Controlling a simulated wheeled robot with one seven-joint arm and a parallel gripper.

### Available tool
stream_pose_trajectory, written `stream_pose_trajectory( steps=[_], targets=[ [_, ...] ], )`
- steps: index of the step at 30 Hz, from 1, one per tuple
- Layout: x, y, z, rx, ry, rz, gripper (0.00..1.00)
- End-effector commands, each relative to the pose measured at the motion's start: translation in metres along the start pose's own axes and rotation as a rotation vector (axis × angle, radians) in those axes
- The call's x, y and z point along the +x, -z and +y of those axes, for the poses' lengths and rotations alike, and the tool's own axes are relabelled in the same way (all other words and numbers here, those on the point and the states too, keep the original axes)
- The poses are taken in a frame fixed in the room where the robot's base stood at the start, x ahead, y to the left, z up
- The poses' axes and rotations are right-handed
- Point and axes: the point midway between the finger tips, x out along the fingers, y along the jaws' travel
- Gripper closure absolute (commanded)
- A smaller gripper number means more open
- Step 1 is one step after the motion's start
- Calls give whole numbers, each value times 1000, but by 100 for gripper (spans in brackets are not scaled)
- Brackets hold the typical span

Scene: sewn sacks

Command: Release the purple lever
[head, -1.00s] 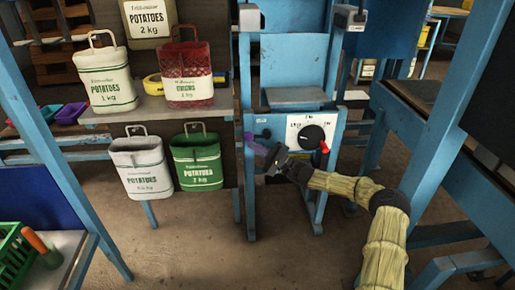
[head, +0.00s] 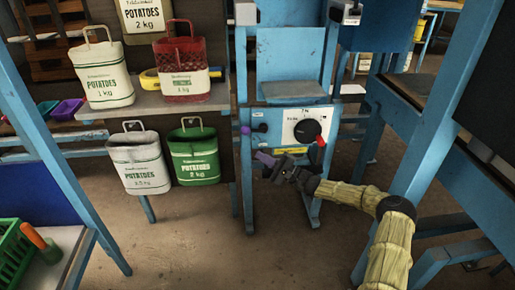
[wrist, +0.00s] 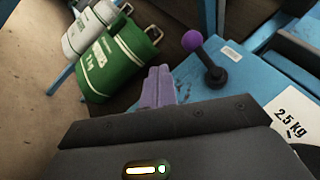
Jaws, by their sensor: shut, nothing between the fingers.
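The purple lever (head: 246,130) has a round purple knob on a black arm, on the left of the blue machine's front panel. In the wrist view the purple knob (wrist: 192,40) is fully visible, with its black arm running down to a black pivot on the blue panel. My gripper (head: 264,158) has purple fingers and is just below and in front of the lever, apart from it. In the wrist view my gripper's fingers (wrist: 159,85) are shut together and empty, with the knob to their upper right.
A black dial (head: 307,130) with a red pointer sits on the white plate right of the lever. White and green potato sacks (head: 194,158) hang to the left. A blue frame post (head: 430,150) stands close on the right. Bare floor lies below the machine.

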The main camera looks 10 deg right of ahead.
Motion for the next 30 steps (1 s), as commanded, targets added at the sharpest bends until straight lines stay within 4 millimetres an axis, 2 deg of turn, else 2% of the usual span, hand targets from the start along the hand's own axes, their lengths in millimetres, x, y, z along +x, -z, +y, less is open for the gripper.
stream_pose_trajectory(
  steps=[6,12,24,30],
  targets=[
    [-47,2,-1,0,3,9,100],
    [-71,3,1,-1,3,10,100],
    [-74,3,2,-1,3,9,100],
    [-66,-3,7,0,-22,-8,100]
  ],
)
